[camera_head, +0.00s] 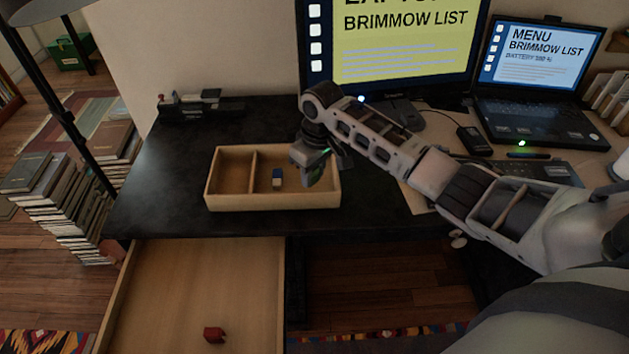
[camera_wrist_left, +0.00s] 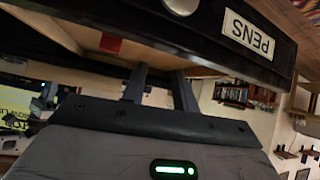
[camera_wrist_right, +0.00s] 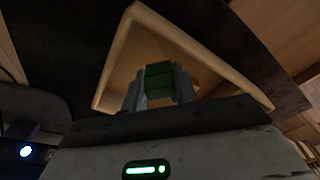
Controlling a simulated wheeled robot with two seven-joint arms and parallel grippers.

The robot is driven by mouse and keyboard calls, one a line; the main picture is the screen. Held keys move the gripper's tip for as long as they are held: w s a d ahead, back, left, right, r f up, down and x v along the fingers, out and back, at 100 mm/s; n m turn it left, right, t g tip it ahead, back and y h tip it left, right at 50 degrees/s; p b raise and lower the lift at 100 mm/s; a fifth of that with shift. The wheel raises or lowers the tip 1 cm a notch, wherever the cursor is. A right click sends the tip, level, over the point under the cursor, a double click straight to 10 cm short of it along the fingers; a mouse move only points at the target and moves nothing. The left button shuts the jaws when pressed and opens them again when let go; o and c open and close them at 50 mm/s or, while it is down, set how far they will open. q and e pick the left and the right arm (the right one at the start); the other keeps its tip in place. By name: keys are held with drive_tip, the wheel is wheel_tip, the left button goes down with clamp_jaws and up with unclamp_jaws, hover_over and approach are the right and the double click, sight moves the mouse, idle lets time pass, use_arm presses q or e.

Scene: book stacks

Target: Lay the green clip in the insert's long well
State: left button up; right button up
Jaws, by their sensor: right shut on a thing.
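The insert (camera_head: 230,203) is a light wooden tray on the dark desk, with a divider making a short left well and a longer right well. My right gripper (camera_head: 318,178) is over the right end of the long well, pointing down. In the right wrist view this gripper (camera_wrist_right: 160,92) is shut on the green clip (camera_wrist_right: 160,78), a dark green block between its fingers, with the insert's rim (camera_wrist_right: 190,42) beyond. In the left wrist view my left gripper (camera_wrist_left: 160,78) has its fingers apart and nothing between them; it is outside the head view.
A small blue and white piece (camera_head: 278,178) is in the long well, left of my right gripper. The open drawer (camera_head: 190,285) below holds a red piece (camera_head: 214,335). The drawer's PENS label (camera_wrist_left: 249,37) is close to my left gripper. A monitor and laptop (camera_head: 540,90) stand behind.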

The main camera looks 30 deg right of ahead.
sight(316, 175)
drive_tip(key=shift+w+d+f, duration=0.1)
drive_tip(key=shift+d+f, duration=0.2)
drive_tip(key=shift+f, duration=0.05)
drive_tip(key=shift+a+f, duration=0.1)
drive_tip(key=shift+f, duration=1.3)
drive_tip(key=shift+f, duration=0.2)
drive_tip(key=o, duration=0.7)
drive_tip(key=shift+c, duration=0.2)
drive_tip(key=shift+r, duration=0.1)
wheel_tip(316, 175, up, 12)
drive_tip(key=s, duration=0.1)
drive_tip(key=shift+s+d, duration=0.2)
drive_tip(key=shift+d, duration=0.05)
